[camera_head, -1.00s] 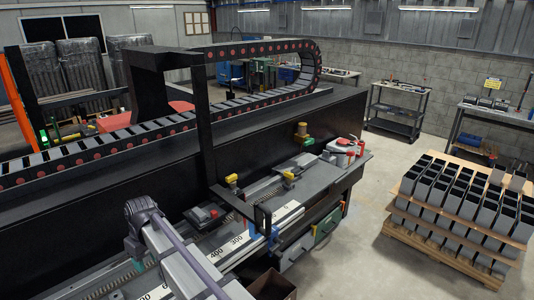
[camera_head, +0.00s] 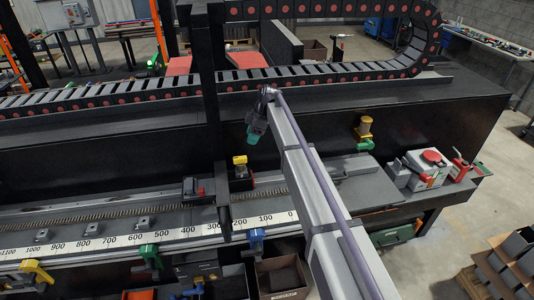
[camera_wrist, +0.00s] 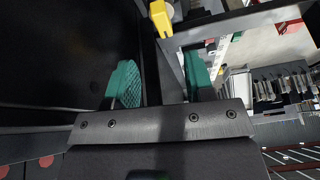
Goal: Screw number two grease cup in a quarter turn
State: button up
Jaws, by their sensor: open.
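My gripper (camera_head: 257,131) is at the end of my raised arm in the head view, in front of the black machine wall. In the wrist view its two green fingers (camera_wrist: 160,82) stand wide apart with nothing between them. A yellow-topped fitting (camera_head: 240,160) sits below and left of the gripper in the head view. No number is legible on either, so I cannot tell which is grease cup two. A yellow part (camera_wrist: 161,17) shows beyond the fingers in the wrist view.
A black upright post (camera_head: 207,110) stands just left of the gripper. The drag chain (camera_head: 330,12) runs behind it. A numbered scale rail (camera_head: 130,238) lies in front, with coloured clamps. A grey box with a red top (camera_head: 428,160) is at right.

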aim_at(241, 157)
jog(key=shift+n, duration=0.8)
jog(key=b+x, duration=1)
jog(key=x, duration=0.1)
jog(key=shift+s+a+f, duration=0.1)
jog(key=shift+a, duration=0.3)
grip_shut()
